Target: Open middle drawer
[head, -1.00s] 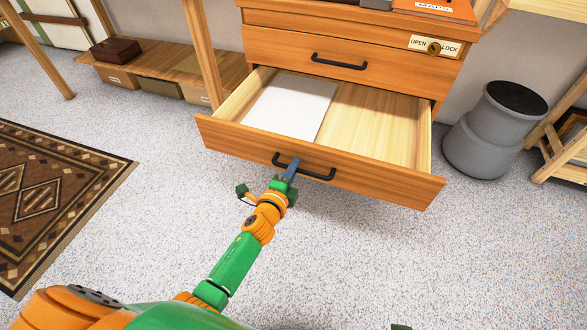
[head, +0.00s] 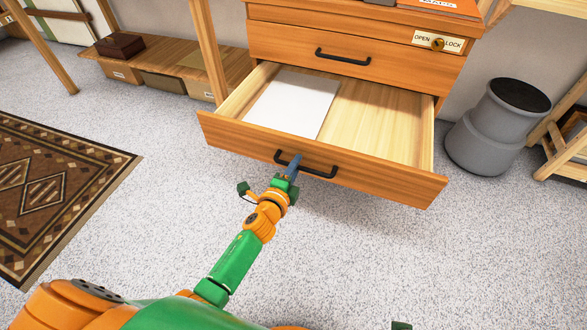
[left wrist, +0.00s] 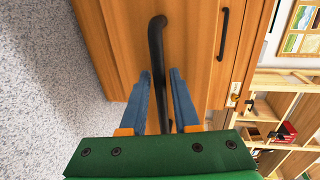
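The wooden cabinet has a pulled-out drawer (head: 390,185) with a white sheet (head: 292,104) lying inside at its left. Its black handle (head: 320,174) also shows in the left wrist view (left wrist: 156,45), running between the fingers. My right gripper is not clearly in view.
An OPEN/LOCK plate (head: 438,41) sits on the upper drawer. A grey bin (head: 490,135) stands right of the cabinet. A low shelf (head: 180,65) with boxes is at the left, and a patterned rug (head: 50,190) lies there. Speckled floor around the arm is clear.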

